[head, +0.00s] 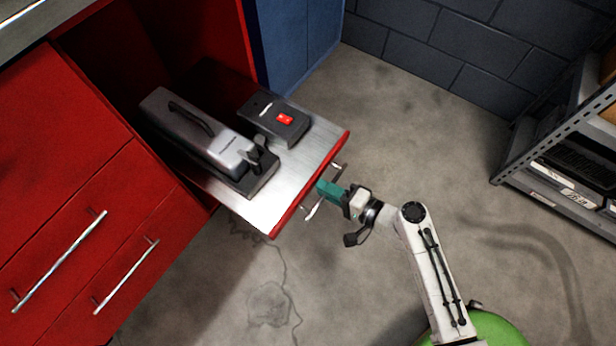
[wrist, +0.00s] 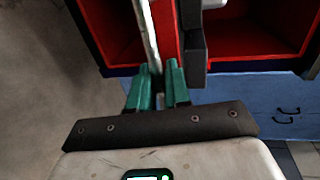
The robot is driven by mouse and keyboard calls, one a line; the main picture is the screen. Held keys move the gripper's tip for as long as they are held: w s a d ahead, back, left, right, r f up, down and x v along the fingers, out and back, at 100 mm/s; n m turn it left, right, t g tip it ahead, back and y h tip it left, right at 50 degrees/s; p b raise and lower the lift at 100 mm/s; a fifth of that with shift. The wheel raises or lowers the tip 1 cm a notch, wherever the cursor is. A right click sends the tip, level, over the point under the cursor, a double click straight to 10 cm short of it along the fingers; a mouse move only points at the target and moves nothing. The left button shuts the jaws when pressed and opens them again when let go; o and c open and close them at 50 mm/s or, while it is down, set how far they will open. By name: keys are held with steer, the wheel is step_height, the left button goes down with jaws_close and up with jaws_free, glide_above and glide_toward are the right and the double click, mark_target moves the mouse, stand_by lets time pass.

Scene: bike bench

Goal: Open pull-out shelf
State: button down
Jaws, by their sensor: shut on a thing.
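The pull-out shelf (head: 262,214) is a metal tray with a red front edge, standing well out of the red cabinet in the head view. A silver bar handle (head: 311,211) runs along its front. My gripper (head: 325,189) has teal fingers and is shut on the handle, just outside the red edge. In the wrist view the fingers (wrist: 159,84) close around the silver handle (wrist: 147,32), with the red shelf front (wrist: 166,40) right behind it. The fingers hide part of the grip.
A grey-black tool (head: 180,125) and a dark box with a red switch (head: 266,108) stand on the shelf. Red drawers with silver handles (head: 60,260) are at left. A metal rack (head: 560,150) stands at right. Concrete floor (head: 415,130) lies clear between shelf and rack.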

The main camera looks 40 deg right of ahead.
steer(key=f+v, duration=0.1)
steer(key=v, duration=0.5)
steer(key=shift+f, duration=0.15)
steer(key=c, duration=1.3)
jaws_free()
steer(key=shift+c, duration=0.2)
steer(key=p+v, duration=0.1)
steer(key=v, duration=0.9)
steer(key=shift+s+d, duration=0.15)
steer(key=shift+s, duration=0.25)
